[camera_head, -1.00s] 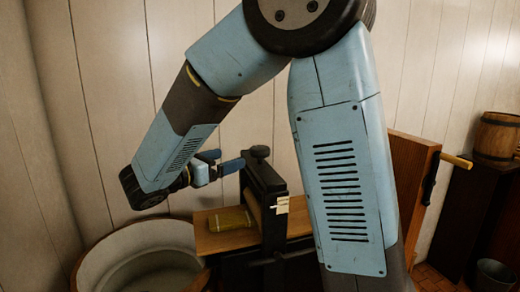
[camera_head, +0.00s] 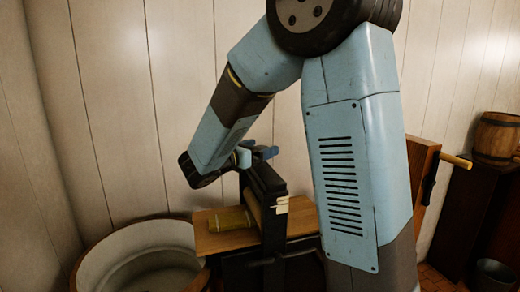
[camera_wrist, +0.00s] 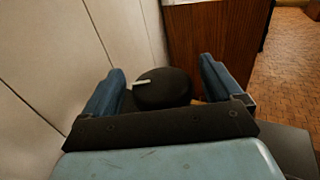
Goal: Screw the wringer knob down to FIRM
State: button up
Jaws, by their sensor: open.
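The wringer knob (camera_wrist: 163,90) is round and black, with a pale mark on its top at the left. In the wrist view it sits between the two blue fingers of my gripper (camera_wrist: 161,66). The fingers are open, with gaps on both sides of the knob; no contact shows. In the head view my gripper (camera_head: 262,152) is at the top of the black wringer frame (camera_head: 270,187), and the knob is mostly hidden there by the gripper and arm. A small pale plate with marks (camera_head: 282,205) is on the frame's side; its lettering is too small to read.
A yellowish folded bundle (camera_head: 231,219) lies on a wooden board (camera_head: 211,243) left of the wringer. A round tub (camera_head: 98,257) stands at lower left. A brown wooden panel (camera_head: 419,170) with a handle (camera_head: 456,160) is at right. The panelled wall (camera_head: 110,120) is behind.

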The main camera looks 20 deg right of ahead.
jog(key=shift+d, duration=0.1)
jog(key=c, duration=1)
jog(key=shift+o, duration=0.2)
jog(key=shift+w+g, duration=0.1)
jog(key=shift+g, duration=0.2)
